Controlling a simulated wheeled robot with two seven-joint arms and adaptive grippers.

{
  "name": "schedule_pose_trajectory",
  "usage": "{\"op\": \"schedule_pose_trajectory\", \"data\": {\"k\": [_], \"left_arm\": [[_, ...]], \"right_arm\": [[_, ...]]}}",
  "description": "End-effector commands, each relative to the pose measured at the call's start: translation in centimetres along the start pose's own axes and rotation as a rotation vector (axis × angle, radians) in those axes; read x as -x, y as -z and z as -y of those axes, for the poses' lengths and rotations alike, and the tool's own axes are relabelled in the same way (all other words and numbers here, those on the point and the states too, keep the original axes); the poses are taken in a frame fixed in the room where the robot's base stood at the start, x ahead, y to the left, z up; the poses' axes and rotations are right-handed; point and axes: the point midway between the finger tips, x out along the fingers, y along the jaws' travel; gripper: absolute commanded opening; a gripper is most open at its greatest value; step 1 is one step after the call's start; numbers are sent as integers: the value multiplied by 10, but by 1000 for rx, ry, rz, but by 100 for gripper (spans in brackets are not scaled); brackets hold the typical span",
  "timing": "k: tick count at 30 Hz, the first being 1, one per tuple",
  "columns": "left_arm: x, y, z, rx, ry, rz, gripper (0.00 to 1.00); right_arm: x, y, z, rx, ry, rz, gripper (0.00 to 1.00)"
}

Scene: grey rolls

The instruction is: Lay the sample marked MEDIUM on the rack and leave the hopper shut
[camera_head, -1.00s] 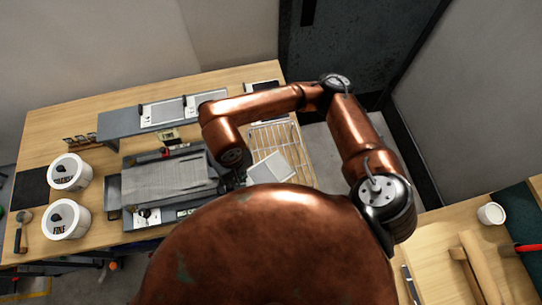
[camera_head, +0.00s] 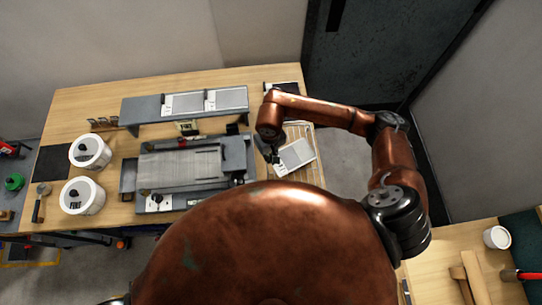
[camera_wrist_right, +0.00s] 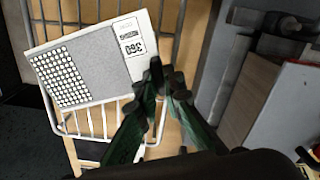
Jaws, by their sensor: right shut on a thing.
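A light sample plate (camera_head: 296,157) is at the wire rack (camera_head: 306,133), right of the grey machine. In the right wrist view the plate (camera_wrist_right: 95,62) has a grey coarse patch, a white dotted patch and a label with "360"; its smaller word is unreadable. My right gripper (camera_wrist_right: 166,82) is shut on the plate's edge beside the label, with rack wires (camera_wrist_right: 90,122) beneath it. I cannot tell whether the plate touches the wires. The grey machine (camera_head: 180,165) has a flat ribbed top; I cannot make out whether a hopper there is shut. My left gripper is not in view.
Two more plates lie on a grey shelf (camera_head: 140,108) behind the machine. White tubs, one marked FINE (camera_head: 83,196) and another (camera_head: 90,152), stand left. A hammer-like tool (camera_head: 40,203) lies near the left edge. A side table (camera_head: 440,270) is at lower right.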

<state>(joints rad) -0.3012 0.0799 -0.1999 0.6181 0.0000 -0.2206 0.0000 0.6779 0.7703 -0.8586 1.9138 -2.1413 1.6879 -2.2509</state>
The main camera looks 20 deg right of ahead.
Motion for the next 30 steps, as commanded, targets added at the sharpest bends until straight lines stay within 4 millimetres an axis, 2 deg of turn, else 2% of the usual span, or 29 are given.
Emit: {"op": "schedule_pose_trajectory", "data": {"k": [4,15,16,22,30], "left_arm": [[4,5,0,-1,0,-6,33],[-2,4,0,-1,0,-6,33],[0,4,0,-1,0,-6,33],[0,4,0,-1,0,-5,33],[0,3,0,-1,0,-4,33]], "right_arm": [[-10,1,0,-1,0,-1,0],[-14,1,0,0,-1,-3,0],[-13,1,0,0,0,-2,10],[-12,1,0,0,0,-2,24],[-12,1,0,0,0,-2,26]]}}
